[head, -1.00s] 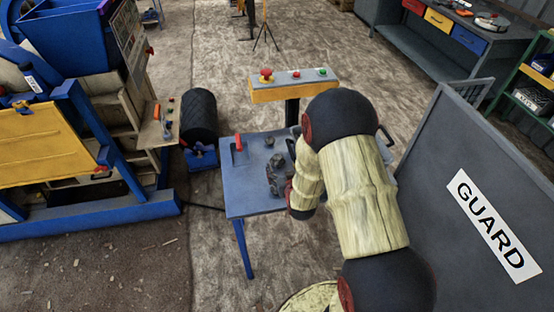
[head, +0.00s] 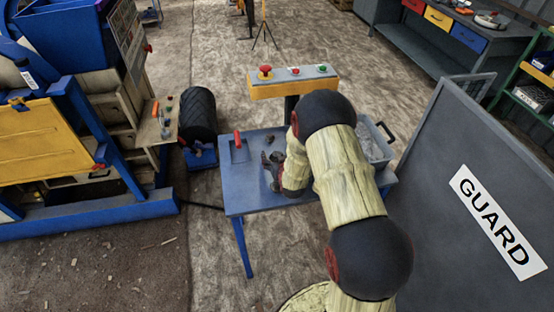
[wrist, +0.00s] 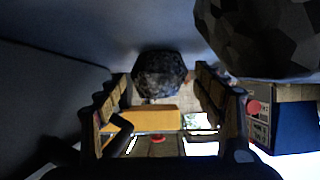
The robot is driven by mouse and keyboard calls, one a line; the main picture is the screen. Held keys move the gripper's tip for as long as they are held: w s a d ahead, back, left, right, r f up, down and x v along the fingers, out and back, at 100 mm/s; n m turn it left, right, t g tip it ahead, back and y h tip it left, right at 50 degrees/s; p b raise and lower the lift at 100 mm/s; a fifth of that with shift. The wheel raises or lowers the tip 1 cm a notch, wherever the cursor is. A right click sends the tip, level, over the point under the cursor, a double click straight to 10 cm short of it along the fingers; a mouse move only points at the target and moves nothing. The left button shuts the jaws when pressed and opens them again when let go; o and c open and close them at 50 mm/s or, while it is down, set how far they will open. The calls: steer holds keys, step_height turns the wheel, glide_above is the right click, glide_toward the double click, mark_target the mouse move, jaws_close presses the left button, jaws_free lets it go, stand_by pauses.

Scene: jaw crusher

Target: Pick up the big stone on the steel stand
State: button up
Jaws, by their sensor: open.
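The steel stand (head: 252,197) is a blue table in the middle of the head view. A small dark stone (head: 271,139) lies on its top, beyond my gripper (head: 271,162), which is low over the stand. In the wrist view, which looks upside down, a dark rough stone (wrist: 159,74) shows ahead between the two fingers of my gripper (wrist: 160,98). The fingers are open and apart from it. A larger-looking faceted grey stone (wrist: 262,35) is close to the camera at the upper right, outside the fingers. I cannot tell its place in the head view.
A red-handled item (head: 238,139) lies on the stand's left. A grey bin (head: 374,145) is at its right. A yellow control box (head: 293,84) stands behind. The blue crusher (head: 100,205) is left, the GUARD panel (head: 470,190) right.

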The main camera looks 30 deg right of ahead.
steer(key=shift+c, duration=0.3)
steer(key=c, duration=1.4)
steer(key=shift+r, duration=0.1)
steer(key=shift+c, duration=0.5)
steer(key=shift+r, duration=0.3)
